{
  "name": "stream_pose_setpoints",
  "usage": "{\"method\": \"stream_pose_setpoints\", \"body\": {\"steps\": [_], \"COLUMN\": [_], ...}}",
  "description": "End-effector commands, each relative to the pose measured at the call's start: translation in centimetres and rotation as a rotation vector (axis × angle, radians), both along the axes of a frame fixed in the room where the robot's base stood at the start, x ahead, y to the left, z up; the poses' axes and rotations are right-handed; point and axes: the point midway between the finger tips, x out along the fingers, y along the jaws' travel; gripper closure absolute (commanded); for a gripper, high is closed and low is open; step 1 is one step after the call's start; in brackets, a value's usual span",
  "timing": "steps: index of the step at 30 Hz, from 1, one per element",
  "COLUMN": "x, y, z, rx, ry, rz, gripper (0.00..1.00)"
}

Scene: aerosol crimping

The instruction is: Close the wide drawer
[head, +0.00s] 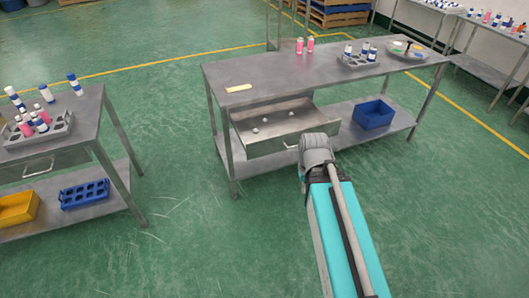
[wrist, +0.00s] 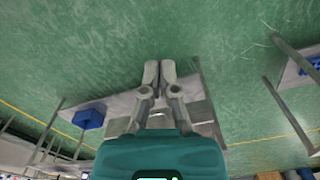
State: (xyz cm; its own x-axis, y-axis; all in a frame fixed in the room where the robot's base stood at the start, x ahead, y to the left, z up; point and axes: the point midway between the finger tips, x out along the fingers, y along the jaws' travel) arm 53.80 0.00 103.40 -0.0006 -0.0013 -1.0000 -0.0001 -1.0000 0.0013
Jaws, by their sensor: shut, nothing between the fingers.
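The wide drawer (head: 270,124) is a grey metal drawer under the middle table's top, pulled out towards me, with a few small whitish pieces inside. Its front has a handle (head: 291,143). My gripper's fingers are hidden in the head view, where my grey wrist and teal arm reach up near the right end of the drawer front. In the wrist view my gripper (wrist: 158,72) shows with its fingers together and empty. The drawer lies partly behind the fingers there. I cannot tell whether the gripper touches the drawer front.
Another table (head: 88,112) with bottles stands at left. Green floor between them is clear.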

Motion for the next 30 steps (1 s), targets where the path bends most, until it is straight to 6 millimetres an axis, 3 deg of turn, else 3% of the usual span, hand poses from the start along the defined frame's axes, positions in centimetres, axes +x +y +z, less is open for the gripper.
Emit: {"method": "stream_pose_setpoints", "body": {"steps": [8, 14, 30], "x": [0.1, 1.1, 8.7], "y": [0.1, 0.9, 6.6], "z": [-0.3, -1.9, -9.9], "rx": [0.005, 0.049, 0.386], "ry": [-0.004, -0.039, -0.31], "rz": [0.0, -0.001, -0.061], "gripper": [1.0, 1.0, 1.0]}}
